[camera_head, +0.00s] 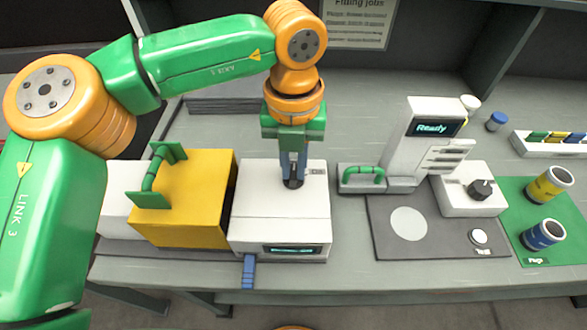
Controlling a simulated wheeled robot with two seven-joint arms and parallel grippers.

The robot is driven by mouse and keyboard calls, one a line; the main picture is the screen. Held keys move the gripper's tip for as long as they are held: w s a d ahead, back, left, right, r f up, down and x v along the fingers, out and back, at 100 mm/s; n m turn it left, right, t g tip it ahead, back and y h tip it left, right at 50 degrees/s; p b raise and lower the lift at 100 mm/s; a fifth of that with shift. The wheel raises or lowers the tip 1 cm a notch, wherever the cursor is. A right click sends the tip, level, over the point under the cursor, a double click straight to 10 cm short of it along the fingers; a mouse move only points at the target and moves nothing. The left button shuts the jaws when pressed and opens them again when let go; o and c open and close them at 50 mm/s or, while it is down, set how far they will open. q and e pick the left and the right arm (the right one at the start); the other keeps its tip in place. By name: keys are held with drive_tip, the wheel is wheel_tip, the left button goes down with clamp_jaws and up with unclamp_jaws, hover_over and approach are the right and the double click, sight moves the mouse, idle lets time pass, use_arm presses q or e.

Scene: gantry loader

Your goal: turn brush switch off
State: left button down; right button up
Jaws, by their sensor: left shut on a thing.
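A white box-shaped unit (270,212) stands at the middle left of the bench, with a small dark display on its front. My left gripper (293,178) points straight down at the back of the unit's top. It is shut on a small dark switch (293,184), mostly hidden by the fingers. A small label sits just right of it; its text and the switch's setting are too small to read. My right gripper is not in view.
A yellow box (182,210) with a green handle adjoins the unit's left. A blue tab (248,272) sticks out in front. To the right stand a "Ready" display machine (425,145), a black knob (480,189) and two cans on a green mat (515,203).

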sight(293, 171)
use_arm(q)
drive_tip(key=shift+r+n, duration=0.1)
drive_tip(key=shift+n, duration=0.4)
drive_tip(key=c, duration=0.9)
unclamp_jaws()
drive_tip(key=shift+o, duration=0.2)
wheel_tip(293, 171, up, 7)
